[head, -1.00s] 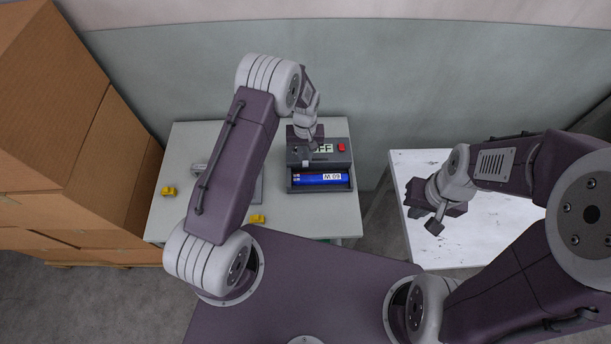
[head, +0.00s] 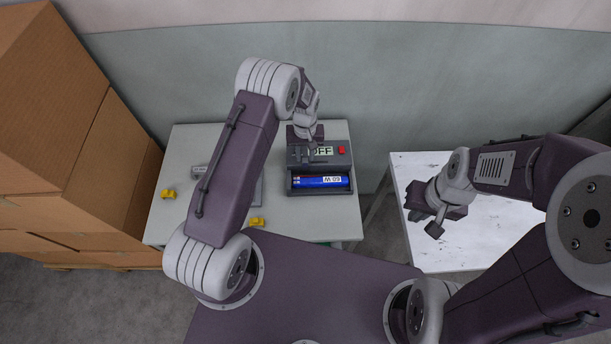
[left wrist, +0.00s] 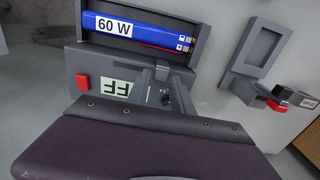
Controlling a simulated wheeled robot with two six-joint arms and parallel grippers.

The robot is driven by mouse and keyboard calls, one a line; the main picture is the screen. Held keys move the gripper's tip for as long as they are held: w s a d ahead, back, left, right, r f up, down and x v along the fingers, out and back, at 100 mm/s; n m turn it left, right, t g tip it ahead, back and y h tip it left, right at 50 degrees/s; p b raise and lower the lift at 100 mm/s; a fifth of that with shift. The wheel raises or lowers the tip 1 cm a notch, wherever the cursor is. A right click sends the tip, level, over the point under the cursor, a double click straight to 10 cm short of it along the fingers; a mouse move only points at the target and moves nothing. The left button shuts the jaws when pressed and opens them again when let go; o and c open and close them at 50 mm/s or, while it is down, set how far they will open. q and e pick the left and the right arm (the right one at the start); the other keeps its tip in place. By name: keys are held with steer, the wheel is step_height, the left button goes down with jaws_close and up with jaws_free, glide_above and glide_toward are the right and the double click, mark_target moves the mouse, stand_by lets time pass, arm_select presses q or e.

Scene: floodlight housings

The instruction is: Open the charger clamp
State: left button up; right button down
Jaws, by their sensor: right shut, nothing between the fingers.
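The grey charger (head: 345,159) stands on the left table. It has a red button, a display reading OFF and a blue 60 W battery (head: 321,181) lying in its front bay. The battery also shows in the left wrist view (left wrist: 140,30). My left gripper (head: 304,156) is low over the charger's left part, beside the display. In the left wrist view its two fingers (left wrist: 165,87) are apart, with a small dark part of the charger between them. The clamp cannot be made out clearly. My right gripper (head: 434,222) is shut and empty over the right table.
Two yellow pieces (head: 168,194) (head: 257,222) lie on the left table. A grey frame-like fixture (left wrist: 262,45) stands beside the charger, mostly hidden by my left arm in the head view. Cardboard boxes (head: 50,130) are stacked at left. The white right table (head: 485,240) looks clear.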

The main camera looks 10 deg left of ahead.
arm_select(q)
steer(key=shift+r+p, duration=2.7)
steer(key=shift+r, duration=0.9)
steer(key=shift+f, duration=0.1)
steer(key=shift+f, duration=0.15)
step_height(320, 180, up, 5)
steer(key=t+b, duration=0.2)
steer(key=b, duration=0.1)
glide_above(305, 156)
steer(key=s+a+r+b, duration=0.2)
steer(key=s+r+b, duration=0.1)
steer(key=s+r, duration=0.25)
steer(key=s+a+f+m, duration=0.1)
steer(key=s+f+m, duration=0.1)
steer(key=s, duration=1.5)
steer(key=shift+s+f+m+g+b, duration=0.3)
steer(key=shift+m+g+b, duration=0.1)
steer(key=shift+m+b, duration=0.1)
